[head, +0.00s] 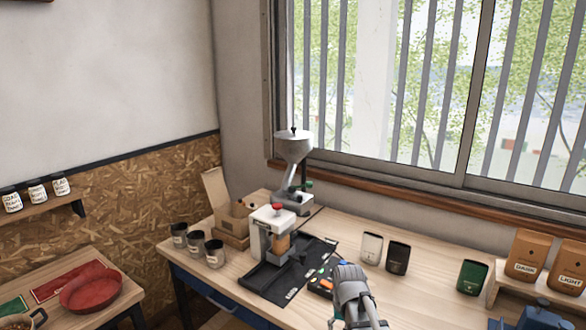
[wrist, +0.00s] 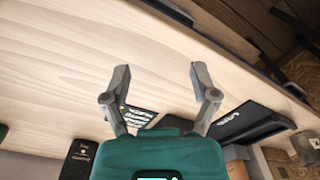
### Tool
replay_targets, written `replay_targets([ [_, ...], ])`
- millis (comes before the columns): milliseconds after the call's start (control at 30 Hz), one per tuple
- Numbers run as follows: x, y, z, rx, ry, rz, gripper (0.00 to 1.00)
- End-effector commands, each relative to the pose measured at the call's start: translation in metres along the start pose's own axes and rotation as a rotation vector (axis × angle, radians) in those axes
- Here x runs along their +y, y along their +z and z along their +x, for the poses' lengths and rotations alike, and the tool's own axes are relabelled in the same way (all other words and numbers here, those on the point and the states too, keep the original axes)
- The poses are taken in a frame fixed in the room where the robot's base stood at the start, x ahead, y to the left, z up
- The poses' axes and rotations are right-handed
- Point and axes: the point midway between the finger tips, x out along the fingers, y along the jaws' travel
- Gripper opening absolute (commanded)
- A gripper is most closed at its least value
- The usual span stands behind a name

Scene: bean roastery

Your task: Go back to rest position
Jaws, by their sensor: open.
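My gripper (wrist: 160,74) shows in the wrist view with its two grey fingers spread wide and nothing between them. Pale wooden tabletop lies beyond the fingertips. In the head view my grey arm rises from the bottom edge, over the front part of the wooden table (head: 230,293). My fingertips are hard to make out there.
A white machine (head: 261,236) stands on a black mat (head: 265,281), with a grinder (head: 294,150) behind it.

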Motion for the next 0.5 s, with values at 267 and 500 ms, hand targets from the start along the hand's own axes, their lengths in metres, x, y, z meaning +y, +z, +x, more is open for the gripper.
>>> replay_targets([
  [267,0.030,0.082,0.000,-0.002,0.011,-0.033,0.76],
  [500,0.034,0.090,-0.001,-0.002,0.013,-0.039,0.76],
])
